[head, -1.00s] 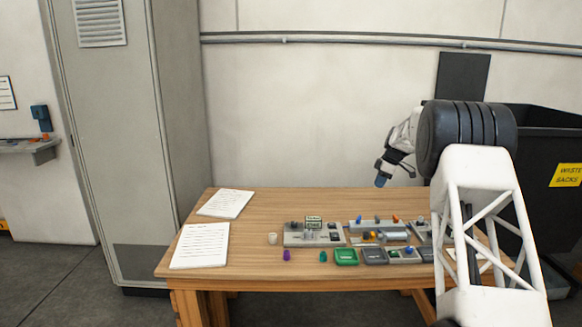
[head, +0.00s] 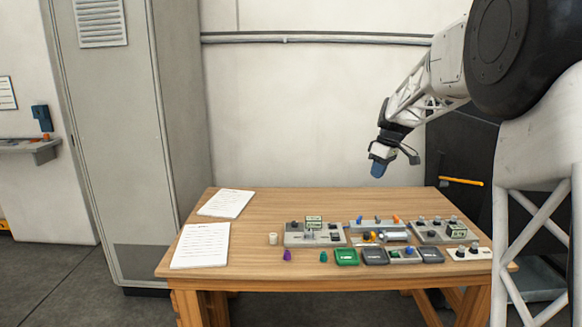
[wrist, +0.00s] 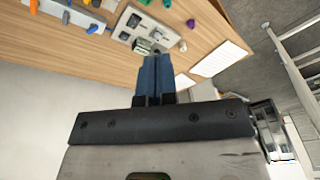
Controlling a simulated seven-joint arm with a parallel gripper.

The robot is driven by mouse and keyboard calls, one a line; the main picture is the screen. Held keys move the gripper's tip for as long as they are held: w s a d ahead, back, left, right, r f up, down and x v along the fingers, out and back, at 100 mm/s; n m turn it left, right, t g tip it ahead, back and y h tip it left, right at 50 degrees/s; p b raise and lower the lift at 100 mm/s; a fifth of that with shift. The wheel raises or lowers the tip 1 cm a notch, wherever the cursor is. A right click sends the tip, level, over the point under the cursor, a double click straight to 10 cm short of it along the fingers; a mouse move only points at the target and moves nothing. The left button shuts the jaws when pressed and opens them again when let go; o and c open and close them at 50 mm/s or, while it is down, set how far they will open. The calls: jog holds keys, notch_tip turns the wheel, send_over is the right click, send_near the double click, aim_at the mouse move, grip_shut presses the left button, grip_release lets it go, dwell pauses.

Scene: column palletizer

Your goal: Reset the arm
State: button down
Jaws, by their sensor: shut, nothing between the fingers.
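My gripper (head: 377,168) hangs in the air above the back right part of the wooden table (head: 265,204), pointing down. Its blue fingers are shut and empty. The fingers also show in the wrist view (wrist: 153,75), close together with nothing between them. The gripper is well clear of the panels on the table and touches nothing.
Control panels stand on the table: a left one (head: 300,241), a middle one and a right one (head: 427,237). Paper sheets (head: 200,246) lie left. A grey cabinet (head: 110,150) stands behind left.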

jog(key=s+a+r+m+h, duration=0.1)
jog(key=s+a+m, duration=0.15)
jog(key=s, duration=1.05)
jog(key=s+a+r+m, duration=0.2)
jog(key=s+a, duration=0.2)
jog(key=s, duration=1)
jog(key=s+a+f+m, duration=0.1)
jog(key=s+f, duration=0.4)
jog(key=s, duration=0.8)
jog(key=s+a+f+m+t+h, duration=0.1)
jog(key=s+f+m, duration=0.3)
jog(key=s, duration=1)
jog(key=shift+f+t, duration=0.3)
jog(key=shift+f, duration=0.1)
jog(key=c, duration=1.8)
grip_release()
